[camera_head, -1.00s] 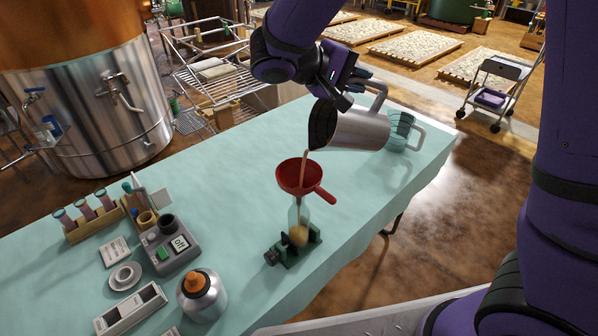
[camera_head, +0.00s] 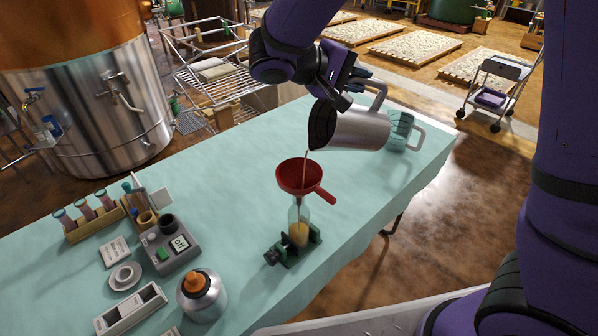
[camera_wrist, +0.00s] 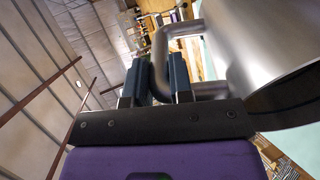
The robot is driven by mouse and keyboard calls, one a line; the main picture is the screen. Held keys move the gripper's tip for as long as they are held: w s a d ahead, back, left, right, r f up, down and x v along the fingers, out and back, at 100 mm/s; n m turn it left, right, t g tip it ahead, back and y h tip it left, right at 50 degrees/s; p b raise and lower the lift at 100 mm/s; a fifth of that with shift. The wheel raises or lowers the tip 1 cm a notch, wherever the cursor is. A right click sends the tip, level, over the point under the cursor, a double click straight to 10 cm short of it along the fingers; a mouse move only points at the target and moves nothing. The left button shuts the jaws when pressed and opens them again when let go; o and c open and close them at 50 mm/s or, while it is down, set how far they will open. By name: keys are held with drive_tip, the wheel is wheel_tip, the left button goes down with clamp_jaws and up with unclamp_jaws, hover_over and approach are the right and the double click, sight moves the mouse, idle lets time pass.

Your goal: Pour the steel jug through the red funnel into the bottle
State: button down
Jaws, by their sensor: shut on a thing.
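The steel jug (camera_head: 352,127) is tilted to the left above the red funnel (camera_head: 299,175). A thin brown stream runs from its lip down into the funnel. My gripper (camera_head: 350,80) is shut on the jug's handle; the wrist view shows the fingers (camera_wrist: 158,80) at the handle (camera_wrist: 165,48), with the jug body (camera_wrist: 255,50) to the right. The funnel sits in the neck of the clear bottle (camera_head: 299,215), which stands upright in a green clamp stand (camera_head: 291,250). Tan liquid shows in the bottle's lower part. The jug's inside is hidden.
A glass jug (camera_head: 402,132) stands behind the steel jug at right. A grey device (camera_head: 172,245), a tube rack (camera_head: 92,220) and a silver bottle with an orange cap (camera_head: 200,293) stand at left. The middle of the green-covered table (camera_head: 215,185) is clear.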

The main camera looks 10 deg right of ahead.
sight(382, 112)
drive_tip(key=shift+s+a+r+h, duration=0.15)
drive_tip(key=shift+a+r+h, duration=0.2)
drive_tip(key=shift+a+h, duration=0.25)
drive_tip(key=shift+s+a+r+h, duration=0.1)
drive_tip(key=shift+a+r+h, duration=0.3)
drive_tip(key=shift+a, duration=0.25)
idle(1.4)
idle(0.6)
drive_tip(key=shift+w+d+f, duration=0.1)
drive_tip(key=shift+d, duration=0.15)
drive_tip(key=d+f+y, duration=0.1)
drive_tip(key=d, duration=0.1)
drive_tip(key=d+f+y, duration=0.2)
drive_tip(key=w+d+f+y, duration=0.1)
drive_tip(key=d+y, duration=0.1)
drive_tip(key=shift+w+f+g, duration=0.1)
drive_tip(key=shift+f+g, duration=0.2)
drive_tip(key=shift+f, duration=0.05)
drive_tip(key=shift+w+d+f+g+y, duration=0.2)
drive_tip(key=shift+d+f+y, duration=0.45)
drive_tip(key=shift+f+y, duration=0.5)
drive_tip(key=shift+w+d+f+g+y, duration=0.1)
drive_tip(key=shift+d+f+g+y, duration=0.1)
drive_tip(key=shift+d+f+y, duration=0.7)
drive_tip(key=shift+w+d+f+g+y, duration=0.1)
drive_tip(key=shift+d+f+g+y, duration=0.2)
drive_tip(key=shift+f+y, duration=1.1)
drive_tip(key=shift+d+r, duration=0.1)
